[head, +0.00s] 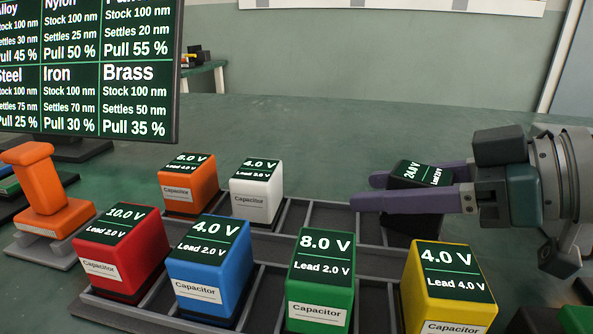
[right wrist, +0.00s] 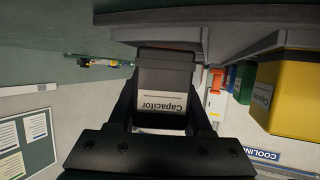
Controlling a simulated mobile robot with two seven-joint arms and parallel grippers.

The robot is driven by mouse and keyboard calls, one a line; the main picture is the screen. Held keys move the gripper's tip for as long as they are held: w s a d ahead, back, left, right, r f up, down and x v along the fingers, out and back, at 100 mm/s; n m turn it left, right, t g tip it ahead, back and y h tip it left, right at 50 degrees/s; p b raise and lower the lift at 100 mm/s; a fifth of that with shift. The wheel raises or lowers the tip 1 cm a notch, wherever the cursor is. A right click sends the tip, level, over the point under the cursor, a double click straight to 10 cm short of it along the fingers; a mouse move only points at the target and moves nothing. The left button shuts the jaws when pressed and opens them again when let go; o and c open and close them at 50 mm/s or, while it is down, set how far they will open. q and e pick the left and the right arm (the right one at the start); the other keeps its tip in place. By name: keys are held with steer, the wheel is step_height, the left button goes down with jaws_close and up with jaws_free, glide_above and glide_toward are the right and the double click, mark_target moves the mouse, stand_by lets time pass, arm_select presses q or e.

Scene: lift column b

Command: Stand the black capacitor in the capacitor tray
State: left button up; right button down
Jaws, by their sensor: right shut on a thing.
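The black capacitor (head: 418,173), its top label reading 24.0 V, is upright between the purple fingers of my right gripper (head: 372,190). The fingers are shut on its sides. In the right wrist view the capacitor (right wrist: 163,100) fills the space between the fingers, with its label upside down. The capacitor tray (head: 125,313) lies on the table with its compartments in two rows. The capacitor is at the right end of the back row. I cannot tell whether its base touches the tray floor. My left gripper is not in view.
Orange (head: 188,188) and white (head: 256,190) capacitors stand in the back row. Red (head: 125,250), blue (head: 210,270), green (head: 322,280) and yellow (head: 450,285) ones stand in front. Back-row compartments right of the white one are empty. A sign (head: 90,65) stands back left.

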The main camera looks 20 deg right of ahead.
steer(key=shift+f, duration=0.25)
steer(key=shift+c, duration=1.2)
jaws_free()
steer(key=v, duration=1)
steer(key=shift+r, duration=0.1)
